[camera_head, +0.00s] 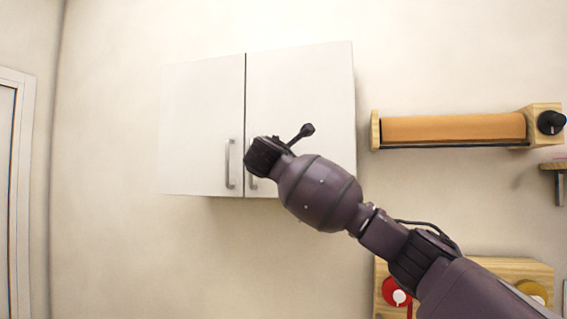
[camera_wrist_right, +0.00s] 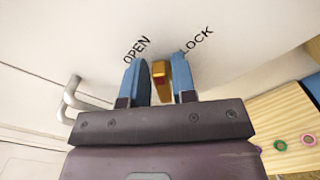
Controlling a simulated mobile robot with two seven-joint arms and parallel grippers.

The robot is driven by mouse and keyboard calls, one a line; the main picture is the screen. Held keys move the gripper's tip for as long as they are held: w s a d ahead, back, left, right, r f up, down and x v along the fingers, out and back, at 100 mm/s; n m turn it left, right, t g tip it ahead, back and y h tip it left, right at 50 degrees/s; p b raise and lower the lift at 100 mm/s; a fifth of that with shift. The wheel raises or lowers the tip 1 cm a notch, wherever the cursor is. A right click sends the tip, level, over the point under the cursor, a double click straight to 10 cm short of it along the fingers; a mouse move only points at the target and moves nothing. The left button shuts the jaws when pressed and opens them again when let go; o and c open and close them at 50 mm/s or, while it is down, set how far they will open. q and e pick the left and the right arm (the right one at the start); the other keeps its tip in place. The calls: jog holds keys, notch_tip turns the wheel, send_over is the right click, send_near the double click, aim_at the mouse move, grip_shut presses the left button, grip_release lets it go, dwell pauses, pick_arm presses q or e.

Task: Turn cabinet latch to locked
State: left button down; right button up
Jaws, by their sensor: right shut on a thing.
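The white wall cabinet (camera_head: 203,125) has two closed doors. My right gripper (camera_head: 262,157) is at the lower left part of its right door and hides the latch in the head view. In the right wrist view, the blue fingers of my right gripper (camera_wrist_right: 160,80) are on both sides of the gold latch (camera_wrist_right: 160,72) and shut on it. The word OPEN (camera_wrist_right: 136,49) is printed left of the latch and LOCK (camera_wrist_right: 196,41) to its right. The latch stands between the two words. My left gripper is not in view.
Grey handles stand out from the doors; the left door's handle (camera_head: 230,163) is left of my gripper, and one handle (camera_wrist_right: 70,98) shows in the right wrist view. A wooden roll holder (camera_head: 455,128) hangs right of the cabinet. A wooden board (camera_head: 540,275) with coloured round pieces is lower right.

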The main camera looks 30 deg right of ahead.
jog(key=m, duration=0.3)
jog(key=f+m+b, duration=0.1)
jog(key=m, duration=0.6)
jog(key=shift+s+d+f, duration=0.2)
jog(key=shift+s+f, duration=0.05)
dwell(0.4)
jog(key=o, duration=0.7)
jog(key=shift+b, duration=0.3)
